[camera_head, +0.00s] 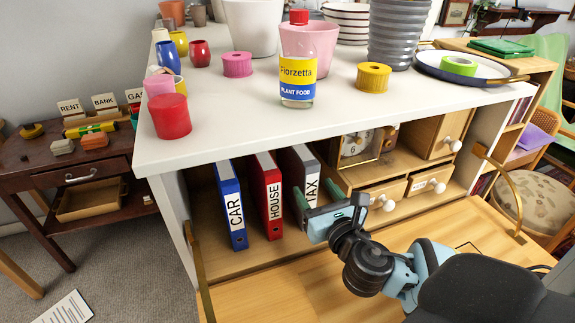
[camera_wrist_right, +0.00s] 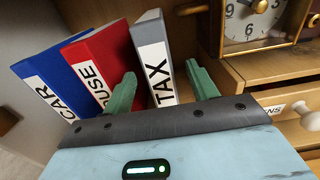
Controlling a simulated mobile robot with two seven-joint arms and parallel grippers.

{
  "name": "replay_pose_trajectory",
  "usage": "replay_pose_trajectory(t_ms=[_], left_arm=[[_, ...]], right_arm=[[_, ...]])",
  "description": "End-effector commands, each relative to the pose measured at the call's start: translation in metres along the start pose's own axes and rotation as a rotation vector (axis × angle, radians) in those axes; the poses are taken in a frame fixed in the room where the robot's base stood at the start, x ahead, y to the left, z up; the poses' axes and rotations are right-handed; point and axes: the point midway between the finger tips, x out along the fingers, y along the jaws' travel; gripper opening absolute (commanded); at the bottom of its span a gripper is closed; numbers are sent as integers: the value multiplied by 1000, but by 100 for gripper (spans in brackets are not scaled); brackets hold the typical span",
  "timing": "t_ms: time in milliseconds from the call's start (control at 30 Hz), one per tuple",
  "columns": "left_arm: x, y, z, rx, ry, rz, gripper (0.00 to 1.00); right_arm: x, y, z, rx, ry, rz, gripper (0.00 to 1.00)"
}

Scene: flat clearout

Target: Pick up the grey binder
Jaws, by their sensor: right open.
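The grey binder (camera_head: 302,168), labelled TAX, stands upright in the open cabinet, to the right of the red HOUSE binder (camera_head: 268,194) and the blue CAR binder (camera_head: 231,205). My right gripper (camera_head: 328,193) is in front of the grey binder, its green fingers spread. In the right wrist view the grey binder (camera_wrist_right: 152,58) stands between the two open fingers (camera_wrist_right: 164,88), its spine facing me. I cannot tell whether the fingers reach past the spine's edges. My left gripper is not in view.
A clock (camera_head: 357,148) and small drawers (camera_head: 384,194) with white knobs are right of the binders. The lowered wooden flap (camera_head: 270,295) lies below. The white top (camera_head: 215,110) above holds pots and a plant food bottle (camera_head: 298,70).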

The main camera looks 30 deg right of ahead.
Motion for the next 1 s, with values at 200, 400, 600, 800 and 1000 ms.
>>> replay_pose_trajectory(t_ms=[200,400,600,800,1000], left_arm=[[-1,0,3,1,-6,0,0],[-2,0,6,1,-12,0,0],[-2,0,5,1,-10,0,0],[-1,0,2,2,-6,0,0],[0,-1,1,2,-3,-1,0]], right_arm=[[2,0,0,0,0,0,58],[21,0,1,0,-2,-2,58],[27,0,0,0,0,0,58],[48,1,2,2,-2,-1,58],[72,1,1,0,-1,-1,58]])
